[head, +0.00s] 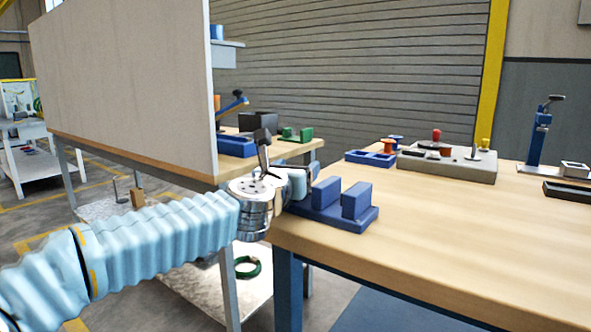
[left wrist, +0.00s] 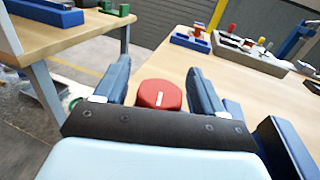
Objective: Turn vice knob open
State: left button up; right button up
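The blue vice (head: 327,213) sits at the near left corner of the wooden bench, with two upright blue jaws set apart. Part of it shows at the lower right in the left wrist view (left wrist: 287,148). Its red knob (left wrist: 160,95) has a white mark and shows between my left fingers in the left wrist view. In the head view the knob is hidden behind my gripper. My left gripper (head: 299,183) is beside the vice's left end. Its blue fingers (left wrist: 160,68) are open, with a visible gap on each side of the knob. My right gripper is not in view.
A grey board (head: 446,163) with several coloured knobs stands further back on the bench (head: 430,230). A blue tray (head: 370,158) is to its left. A blue stand (head: 539,135) is at the right. A pale upright panel (head: 125,85) rises behind my left arm. The bench front is clear.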

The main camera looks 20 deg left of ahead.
pick_arm(q)
jog(key=shift+s, duration=0.5)
jog(key=s+a, duration=0.1)
jog(key=s, duration=1.1)
jog(key=shift+s+b, duration=0.4)
jog(key=shift+b, duration=0.05)
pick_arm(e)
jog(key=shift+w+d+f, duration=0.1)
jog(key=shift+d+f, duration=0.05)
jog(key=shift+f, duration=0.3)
pick_arm(q)
jog(key=shift+w, duration=0.15)
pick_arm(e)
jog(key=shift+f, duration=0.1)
